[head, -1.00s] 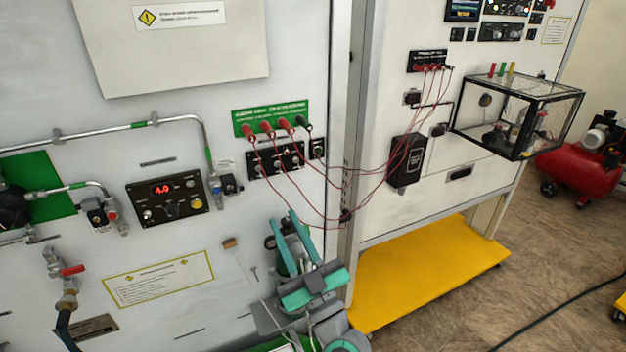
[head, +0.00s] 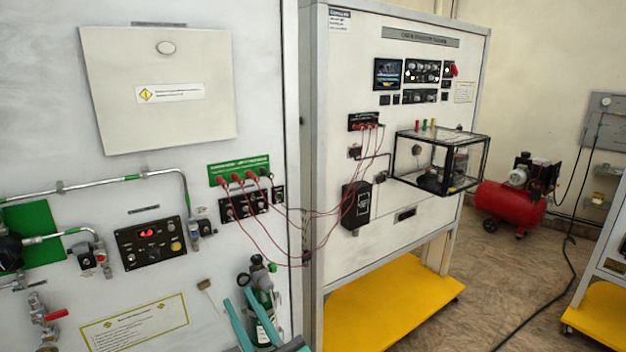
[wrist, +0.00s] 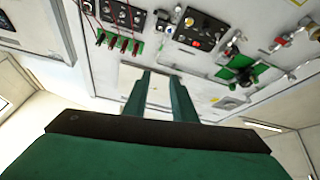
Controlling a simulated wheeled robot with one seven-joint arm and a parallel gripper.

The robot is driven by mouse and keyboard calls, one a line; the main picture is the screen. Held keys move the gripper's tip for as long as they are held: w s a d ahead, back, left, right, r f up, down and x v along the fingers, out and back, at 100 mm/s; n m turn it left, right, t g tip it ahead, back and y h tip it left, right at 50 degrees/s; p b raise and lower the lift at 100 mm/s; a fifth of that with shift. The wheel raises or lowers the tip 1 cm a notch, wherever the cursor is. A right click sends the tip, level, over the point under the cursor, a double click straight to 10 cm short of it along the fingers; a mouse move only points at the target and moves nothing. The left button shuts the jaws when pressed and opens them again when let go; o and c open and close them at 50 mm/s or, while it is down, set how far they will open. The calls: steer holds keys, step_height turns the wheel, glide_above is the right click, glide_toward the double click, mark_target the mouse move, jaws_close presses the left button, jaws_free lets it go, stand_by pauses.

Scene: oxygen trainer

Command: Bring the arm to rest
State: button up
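My gripper (head: 237,296) shows at the bottom of the head view, its two teal fingers pointing up in front of the white trainer panel (head: 70,180). A dark green gas bottle (head: 264,300) stands just behind the fingers; I cannot tell the distance between them. In the wrist view my gripper (wrist: 160,76) has its fingers apart, with only the white panel visible between them. The gripper is open and holds nothing. Most of my arm is below the head view's lower edge.
Red cables (head: 300,225) hang between the panels. A clear box (head: 438,160) juts from the right panel above a yellow base (head: 385,300). A red compressor (head: 510,207) stands behind. The tiled floor (head: 510,275) at the right is open, crossed by a black hose.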

steer(key=s+d+f+m+h, duration=0.3)
steer(key=s+f+h, duration=0.1)
steer(key=f, duration=0.4)
steer(key=s+d+f+m+h, duration=0.2)
steer(key=s+f+m+h, duration=0.2)
steer(key=f, duration=0.5)
steer(key=s+d+f+m+h, duration=0.3)
steer(key=f+h, duration=0.1)
steer(key=f, duration=0.4)
steer(key=s+d+f+g+h, duration=0.1)
steer(key=s+d+f, duration=0.1)
steer(key=s, duration=1.1)
steer(key=s+d+f+g+h, duration=0.2)
steer(key=s+d+f, duration=0.1)
steer(key=s, duration=1)
steer(key=shift+s+f, duration=0.15)
steer(key=shift+f, duration=0.4)
